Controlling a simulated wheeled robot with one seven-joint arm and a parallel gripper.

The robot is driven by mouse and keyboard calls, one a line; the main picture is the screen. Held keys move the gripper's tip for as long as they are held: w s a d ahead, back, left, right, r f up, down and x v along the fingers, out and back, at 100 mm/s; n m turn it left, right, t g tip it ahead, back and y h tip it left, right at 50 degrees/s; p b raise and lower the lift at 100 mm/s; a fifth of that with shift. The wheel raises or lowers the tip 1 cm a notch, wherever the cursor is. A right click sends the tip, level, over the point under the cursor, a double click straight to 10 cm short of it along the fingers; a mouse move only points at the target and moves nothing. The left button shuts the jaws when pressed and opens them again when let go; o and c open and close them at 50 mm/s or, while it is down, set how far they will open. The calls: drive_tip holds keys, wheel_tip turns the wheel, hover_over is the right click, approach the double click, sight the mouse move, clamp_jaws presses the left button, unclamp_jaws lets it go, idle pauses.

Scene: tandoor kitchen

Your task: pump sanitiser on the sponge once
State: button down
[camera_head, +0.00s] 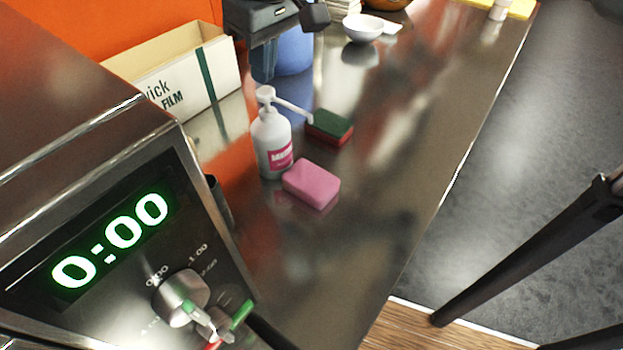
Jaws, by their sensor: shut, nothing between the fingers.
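A white pump bottle (272,145) with a pink label stands upright on the steel counter. Its long nozzle points right, and the tip appears at or over the near left edge of a sponge (332,125) with a dark green top and red lower layer. From this angle I cannot tell whether the tip is above the sponge or short of it. A pink block (311,183), possibly another sponge or soap, lies in front of the bottle, close to its base.
A steel appliance (55,175) with a 0:00 display fills the left. An open carton (180,85), a dark machine (262,30) and a white bowl (362,27) stand farther back. The counter (400,140) is clear right of the sponge, up to its edge.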

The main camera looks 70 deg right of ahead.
idle(0.3)
wheel_tip(320, 180, up, 6)
drive_tip(key=p, duration=0.5)
drive_tip(key=shift+p, duration=0.3)
idle(0.4)
